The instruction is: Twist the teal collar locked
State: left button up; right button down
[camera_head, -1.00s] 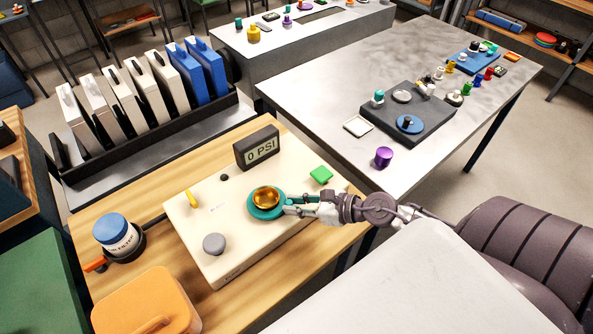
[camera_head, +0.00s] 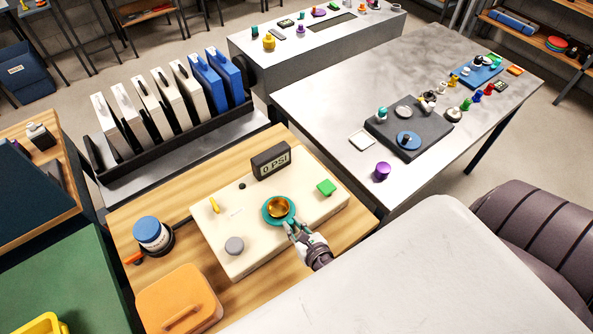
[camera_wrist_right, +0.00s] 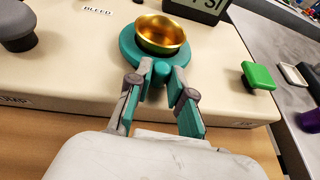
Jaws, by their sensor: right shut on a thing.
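The teal collar (camera_head: 266,217) is a flat ring around a gold cup (camera_head: 279,207) on the cream panel box (camera_head: 325,206). It also shows in the right wrist view (camera_wrist_right: 128,47), where a short teal tab sticks out toward me. My right gripper (camera_head: 292,227) is at the near side of the collar. In the right wrist view my right gripper (camera_wrist_right: 161,72) has its fingertips closed around the tab. A display (camera_head: 270,162) at the back of the box reads 0 PSI. My left gripper is not in view.
On the box are a yellow lever (camera_head: 214,205), a grey knob (camera_head: 234,245) and a green button (camera_head: 326,187). A blue-capped filter (camera_head: 150,232) and an orange case (camera_head: 180,299) stand on the wooden bench. A grey table (camera_head: 330,110) with small parts is at the right.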

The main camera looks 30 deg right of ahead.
jog(key=shift+a, duration=0.1)
dwell(0.4)
jog(key=c, duration=1.1)
grip_release()
jog(key=shift+o, duration=0.2)
jog(key=v, duration=1.2)
jog(key=shift+a, duration=0.2)
